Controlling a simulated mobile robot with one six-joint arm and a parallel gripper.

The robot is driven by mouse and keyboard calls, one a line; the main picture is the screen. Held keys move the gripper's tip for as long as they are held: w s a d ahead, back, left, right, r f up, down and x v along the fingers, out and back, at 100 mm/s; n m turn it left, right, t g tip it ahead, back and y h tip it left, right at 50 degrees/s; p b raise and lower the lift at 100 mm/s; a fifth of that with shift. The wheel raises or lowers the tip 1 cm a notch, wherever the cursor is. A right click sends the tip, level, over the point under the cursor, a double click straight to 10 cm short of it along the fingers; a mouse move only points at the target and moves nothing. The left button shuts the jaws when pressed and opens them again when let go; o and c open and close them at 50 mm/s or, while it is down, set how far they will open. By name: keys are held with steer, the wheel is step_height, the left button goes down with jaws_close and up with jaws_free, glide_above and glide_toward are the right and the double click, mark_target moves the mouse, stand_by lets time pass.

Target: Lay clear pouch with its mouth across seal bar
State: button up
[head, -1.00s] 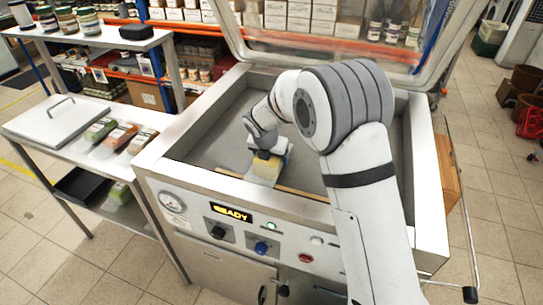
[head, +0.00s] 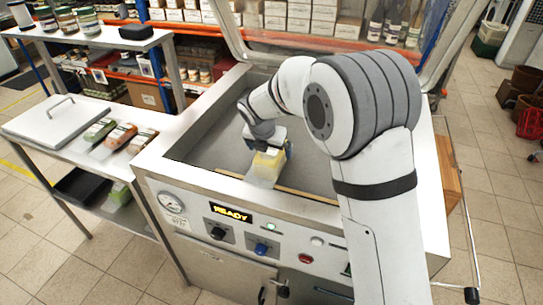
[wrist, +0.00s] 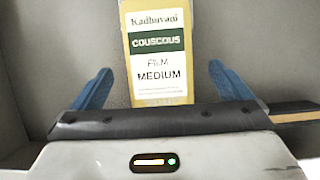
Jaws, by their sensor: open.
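The clear pouch (head: 268,163) has a yellow couscous label and lies in the chamber of the sealing machine near its front wall. Its clear mouth end (head: 262,181) reaches forward over the tan seal bar (head: 303,194) along the chamber's front. In the wrist view the pouch (wrist: 156,55) is upright in the picture, label readable, its lower end hidden behind my gripper's body. My gripper (wrist: 163,88) is open, with a blue finger on each side of the pouch and a gap on both sides. In the head view my gripper (head: 270,150) is just over the pouch.
The machine's clear lid (head: 330,50) is raised behind my arm. The panel display (head: 231,214) reads READY. The chamber floor (head: 215,135) around the pouch is clear.

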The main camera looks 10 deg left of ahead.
steer(key=v, duration=0.6)
steer(key=shift+s+r, duration=0.2)
steer(key=shift+r, duration=0.05)
steer(key=shift+d+r, duration=0.15)
steer(key=s+d+r+m, duration=0.3)
steer(key=s+d+m, duration=0.1)
steer(key=d+m, duration=0.4)
steer(key=s+d+r+m, duration=0.35)
steer(key=d+m, duration=0.25)
steer(key=d, duration=0.4)
steer(key=s+d+f+m, duration=0.1)
steer(key=s+d+m, duration=0.5)
steer(key=s+m, duration=0.3)
steer(key=s+d+f+m+g, duration=0.1)
steer(key=s+d+m, duration=0.5)
steer(key=s+m, duration=0.4)
steer(key=shift+f+m+y, duration=0.2)
steer(key=shift+m+y, duration=0.1)
steer(key=shift+m, duration=0.5)
steer(key=shift+s+d, duration=0.1)
steer(key=shift+c, duration=0.2)
